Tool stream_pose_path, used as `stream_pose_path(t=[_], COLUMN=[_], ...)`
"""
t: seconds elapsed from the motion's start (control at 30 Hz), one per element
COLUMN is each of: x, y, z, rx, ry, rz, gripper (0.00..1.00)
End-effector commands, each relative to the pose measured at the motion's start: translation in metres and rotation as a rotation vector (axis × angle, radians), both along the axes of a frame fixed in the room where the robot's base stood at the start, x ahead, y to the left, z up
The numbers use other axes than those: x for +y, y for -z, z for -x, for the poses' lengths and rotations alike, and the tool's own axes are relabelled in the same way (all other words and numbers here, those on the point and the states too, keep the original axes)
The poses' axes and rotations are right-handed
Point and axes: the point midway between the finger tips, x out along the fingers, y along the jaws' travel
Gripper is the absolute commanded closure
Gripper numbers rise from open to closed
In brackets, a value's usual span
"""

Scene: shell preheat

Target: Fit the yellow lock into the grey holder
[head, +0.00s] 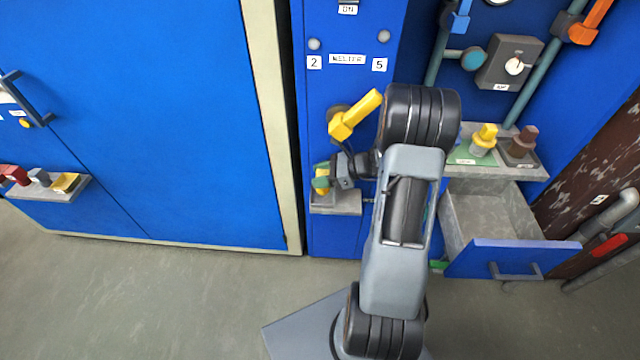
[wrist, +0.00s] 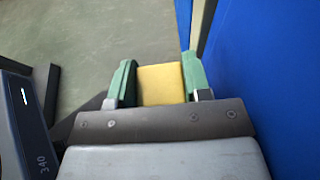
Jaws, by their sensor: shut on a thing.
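My gripper (head: 321,179) has green fingers and is at the lower front of the blue welder cabinet. It is shut on the yellow lock (wrist: 161,84), a yellow block that sits between the two green fingers in the wrist view. In the head view the fingers and my arm hide part of the lock. A small grey ledge (head: 345,207) on the cabinet, which looks like the grey holder, lies just below my gripper. I cannot tell whether the lock touches it.
A yellow lever (head: 355,115) sticks out above my gripper. A grey shelf (head: 530,168) at right bears a yellow piece (head: 485,137) and a brown piece (head: 523,141). Below it a blue-fronted drawer (head: 512,259) stands open. A left shelf (head: 45,190) bears small coloured pieces.

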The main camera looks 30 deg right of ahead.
Motion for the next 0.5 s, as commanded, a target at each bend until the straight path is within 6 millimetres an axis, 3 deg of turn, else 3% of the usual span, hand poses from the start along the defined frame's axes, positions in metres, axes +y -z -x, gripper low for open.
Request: stream_pose_path(t=[0.03, 0.2, 0.5], x=[0.001, 0.001, 0.001], y=[0.012, 0.033, 0.034], z=[0.002, 0.002, 0.002], rx=[0.008, 0.005, 0.004], ry=[-0.001, 0.000, 0.000], rz=[-0.004, -0.004, -0.002], gripper=[0.81, 0.81, 0.81])
